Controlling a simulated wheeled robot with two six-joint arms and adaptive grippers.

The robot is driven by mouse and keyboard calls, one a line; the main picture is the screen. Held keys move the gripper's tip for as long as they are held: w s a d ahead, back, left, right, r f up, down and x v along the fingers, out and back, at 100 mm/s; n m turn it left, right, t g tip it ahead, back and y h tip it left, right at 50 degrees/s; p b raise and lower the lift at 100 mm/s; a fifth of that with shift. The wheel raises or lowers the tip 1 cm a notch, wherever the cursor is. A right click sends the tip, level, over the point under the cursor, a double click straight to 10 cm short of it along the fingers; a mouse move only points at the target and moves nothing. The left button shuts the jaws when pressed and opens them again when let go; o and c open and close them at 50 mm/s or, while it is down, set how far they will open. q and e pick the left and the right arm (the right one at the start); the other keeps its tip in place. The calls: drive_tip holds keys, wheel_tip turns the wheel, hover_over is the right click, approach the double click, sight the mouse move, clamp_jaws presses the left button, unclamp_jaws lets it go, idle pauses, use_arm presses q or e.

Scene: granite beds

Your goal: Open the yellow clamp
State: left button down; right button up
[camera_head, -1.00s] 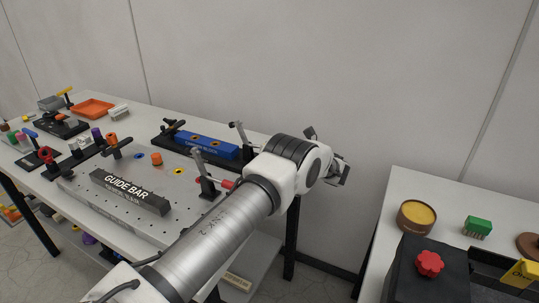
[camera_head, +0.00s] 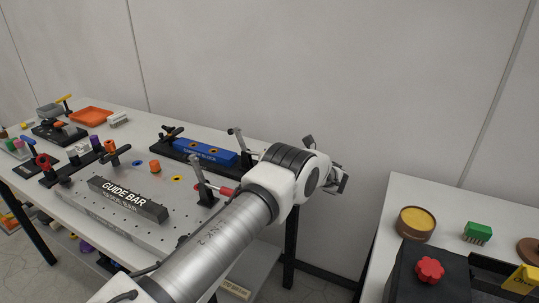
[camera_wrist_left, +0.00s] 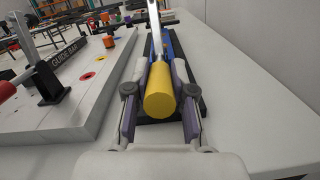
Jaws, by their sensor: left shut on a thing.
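The yellow handle (camera_wrist_left: 160,98) of the clamp points toward the camera in the left wrist view, on a silver lever (camera_wrist_left: 154,22) that rises away from it. My left gripper (camera_wrist_left: 161,80) is shut on this handle, with a finger on either side. In the head view my left gripper (camera_head: 338,178) is at the end of the arm, past the right end of the table; the yellow handle is hidden there behind my arm. The clamp's base is hidden too. My right gripper is in neither view.
A blue block (camera_head: 205,152) lies on a black base at the table's back edge. A red-handled clamp (camera_head: 207,184) stands on the grey plate beside the guide bar (camera_head: 128,199). A second table (camera_head: 398,190) stands at the right, with a gap between. A wall is behind.

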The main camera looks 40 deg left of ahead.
use_arm(q)
drive_tip(key=r+h+p, duration=0.2)
drive_tip(key=p, duration=0.2)
drive_tip(key=shift+a+r+t, duration=0.15)
drive_tip(key=shift+a+t, duration=0.05)
drive_tip(key=shift+t, duration=0.1)
drive_tip(key=shift+h, duration=0.3)
drive_tip(key=shift+f, duration=0.2)
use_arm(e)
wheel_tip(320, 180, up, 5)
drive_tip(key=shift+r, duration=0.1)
use_arm(q)
drive_tip(key=c, duration=1.1)
unclamp_jaws()
drive_tip(key=shift+c, duration=0.2)
drive_tip(key=shift+o, duration=0.7)
drive_tip(key=shift+a, duration=0.15)
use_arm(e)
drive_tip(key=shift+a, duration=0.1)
use_arm(q)
drive_tip(key=v, duration=1.2)
